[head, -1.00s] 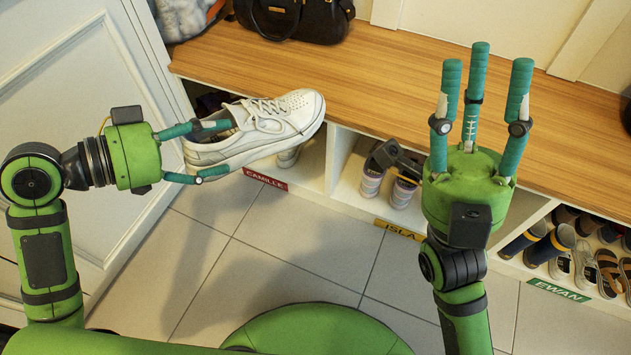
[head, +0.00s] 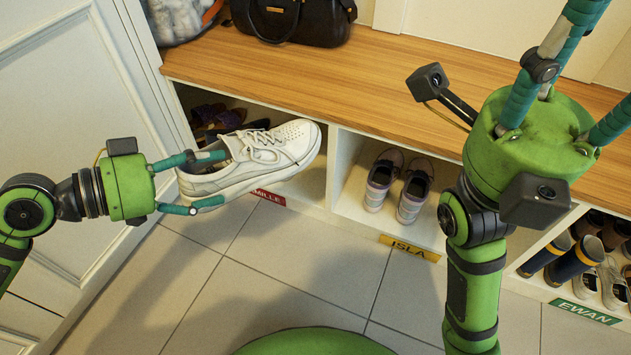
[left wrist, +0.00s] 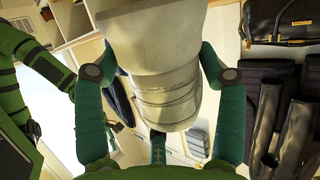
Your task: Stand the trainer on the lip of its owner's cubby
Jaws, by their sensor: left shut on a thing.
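The white lace-up trainer (head: 255,165) is held in the air in front of the left cubby (head: 305,190), toe to the right and slightly up. My left gripper (head: 220,178) is shut on its heel end; the left wrist view also shows the trainer's heel (left wrist: 165,90) between the fingers. The trainer hides part of the red name label (head: 268,197), which shows "MILLE". The middle cubby has a yellow ISLA label (head: 409,249), the right one a green EWAN label (head: 585,312). My right gripper (head: 588,75) is raised at the right, fingers spread and empty, tips cut off.
Dark shoes (head: 220,120) lie at the back left of the left cubby. A pair of grey-pink shoes (head: 398,187) stands in the middle cubby. A wooden bench top (head: 300,75) with a black bag (head: 295,18) lies above. The tiled floor is clear.

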